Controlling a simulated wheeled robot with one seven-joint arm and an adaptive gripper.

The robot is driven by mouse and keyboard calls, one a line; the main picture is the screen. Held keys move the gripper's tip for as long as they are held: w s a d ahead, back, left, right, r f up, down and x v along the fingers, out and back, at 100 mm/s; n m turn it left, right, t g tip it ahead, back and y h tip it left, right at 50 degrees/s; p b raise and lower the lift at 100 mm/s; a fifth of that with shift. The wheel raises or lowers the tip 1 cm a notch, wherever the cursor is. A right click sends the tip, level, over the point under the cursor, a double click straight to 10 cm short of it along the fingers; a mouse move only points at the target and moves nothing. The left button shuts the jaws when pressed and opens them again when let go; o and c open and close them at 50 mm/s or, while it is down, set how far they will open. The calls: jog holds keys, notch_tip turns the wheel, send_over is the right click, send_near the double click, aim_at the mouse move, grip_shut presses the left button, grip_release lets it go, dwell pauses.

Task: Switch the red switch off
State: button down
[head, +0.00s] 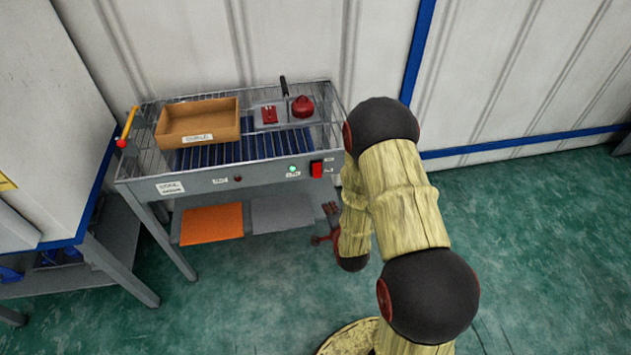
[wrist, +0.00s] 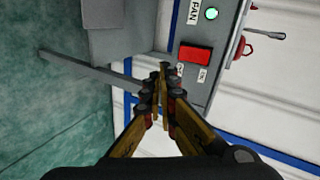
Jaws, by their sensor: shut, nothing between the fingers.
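My gripper (head: 328,222) is below the switch, in front of the table's right end. In the wrist view my gripper (wrist: 163,72) is shut and empty, its fingertips close below and left of the switch. I cannot tell whether the fingertips touch the panel.
A cardboard box (head: 198,133) and a tray with red parts (head: 284,113) stand inside the wire-railed table. A yellow lever with a red knob (head: 127,128) is at the left end. Open green floor lies in front.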

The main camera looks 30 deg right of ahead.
aim_at(319, 177)
jog(key=r+m, duration=0.1)
jog(key=w+r+t, duration=0.1)
jog(key=shift+d+r+m, duration=0.15)
jog(key=shift+r+m, duration=0.25)
jog(key=shift+w, duration=0.1)
jog(key=b+x, duration=0.3)
jog(key=x, duration=1)
jog(key=shift+d+b, duration=0.1)
jog(key=shift+b, duration=0.25)
jog(key=shift+w+d+f, duration=0.1)
jog(key=shift+w+d, duration=0.05)
jog(key=shift+w, duration=0.2)
jog(key=shift+f, duration=0.1)
